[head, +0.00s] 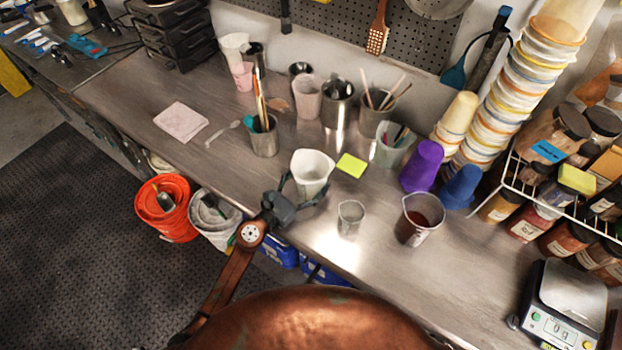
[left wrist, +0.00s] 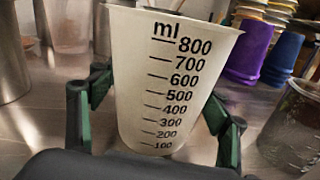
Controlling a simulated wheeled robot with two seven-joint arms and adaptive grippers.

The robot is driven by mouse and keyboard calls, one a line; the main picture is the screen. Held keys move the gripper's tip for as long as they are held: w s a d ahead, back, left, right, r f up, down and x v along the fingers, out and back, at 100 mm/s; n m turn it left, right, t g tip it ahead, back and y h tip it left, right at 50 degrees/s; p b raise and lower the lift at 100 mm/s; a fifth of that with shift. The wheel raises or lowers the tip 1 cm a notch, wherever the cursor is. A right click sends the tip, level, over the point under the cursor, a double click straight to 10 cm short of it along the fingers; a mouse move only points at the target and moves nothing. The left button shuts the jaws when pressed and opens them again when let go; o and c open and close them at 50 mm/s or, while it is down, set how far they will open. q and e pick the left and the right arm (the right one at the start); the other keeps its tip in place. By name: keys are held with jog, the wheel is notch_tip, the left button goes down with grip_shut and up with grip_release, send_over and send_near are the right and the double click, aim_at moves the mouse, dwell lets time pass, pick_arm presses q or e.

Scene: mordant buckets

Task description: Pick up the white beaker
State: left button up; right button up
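The white beaker (head: 312,168) stands upright on the metal counter, near its front edge. In the left wrist view the white beaker (left wrist: 172,75) fills the middle, its black ml scale facing me. My left gripper (head: 305,190) is low at the beaker's near side, its fingers spread to either side of it. In the left wrist view my left gripper (left wrist: 157,110) has one green-padded finger on each side of the beaker; I cannot tell whether the pads touch it. My right gripper is not in view.
A small clear cup (head: 350,217) and a cup of dark red liquid (head: 419,219) stand to the right. A yellow note (head: 351,165) lies beside the beaker. A metal cup with brushes (head: 264,138) is behind left. Orange (head: 167,210) and white buckets (head: 214,215) stand below the counter.

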pick_arm(q)
jog(key=c, duration=1.1)
jog(key=shift+c, duration=0.4)
jog(key=shift+r, duration=0.2)
